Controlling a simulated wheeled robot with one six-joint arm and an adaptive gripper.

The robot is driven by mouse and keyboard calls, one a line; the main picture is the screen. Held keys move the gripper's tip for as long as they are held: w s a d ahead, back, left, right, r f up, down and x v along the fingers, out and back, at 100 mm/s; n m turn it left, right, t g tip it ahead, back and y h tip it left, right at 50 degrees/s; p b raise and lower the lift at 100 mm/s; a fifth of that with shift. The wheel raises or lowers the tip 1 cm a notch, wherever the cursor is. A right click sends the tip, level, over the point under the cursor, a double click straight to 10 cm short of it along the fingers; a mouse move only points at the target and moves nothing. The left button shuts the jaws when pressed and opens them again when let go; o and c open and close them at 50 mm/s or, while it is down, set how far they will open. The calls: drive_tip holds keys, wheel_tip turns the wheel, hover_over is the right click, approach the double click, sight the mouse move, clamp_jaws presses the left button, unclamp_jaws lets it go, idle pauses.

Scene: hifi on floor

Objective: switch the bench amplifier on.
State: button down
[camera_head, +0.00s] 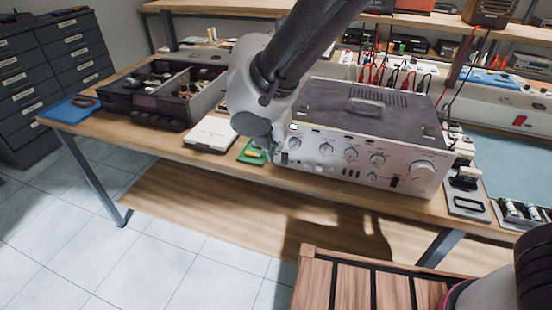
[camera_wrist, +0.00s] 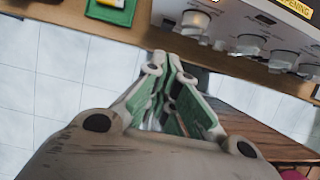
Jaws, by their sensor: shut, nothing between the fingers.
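The bench amplifier (camera_head: 330,104) stands on the wooden bench, with a dark top and a silver front facing me. Its front has several round knobs and small buttons. In the wrist view part of the silver front (camera_wrist: 228,22) shows at top right, with knobs and a yellow label. My gripper (camera_wrist: 172,62) is shut and empty. Its fingertips point toward the bench edge, left of and below the amplifier's knobs in that view. In the head view my arm hides the amplifier's left end and most of the gripper. I cannot tell whether the fingertips touch the panel.
A green tray (camera_head: 243,155) with a yellow item lies left of the amplifier, beside a white box (camera_head: 211,133). Black items and small bottles stand at right. A wooden slatted top (camera_head: 345,285) is in the foreground.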

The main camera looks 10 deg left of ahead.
drive_tip(key=r, duration=0.5)
drive_tip(key=shift+s+r, duration=0.2)
drive_tip(key=shift+s, duration=0.1)
drive_tip(key=s+d+r+m, duration=0.2)
drive_tip(key=d+r+m, duration=0.1)
drive_tip(key=d+m, duration=0.8)
drive_tip(key=s+d+r+m, duration=0.3)
drive_tip(key=d+m, duration=0.9)
drive_tip(key=d, duration=1)
drive_tip(key=s+d+r+m, duration=0.2)
drive_tip(key=d+r+m, duration=0.3)
drive_tip(key=d+m, duration=0.7)
drive_tip(key=d, duration=0.4)
drive_tip(key=shift+s+d, duration=0.15)
drive_tip(key=shift+s, duration=0.25)
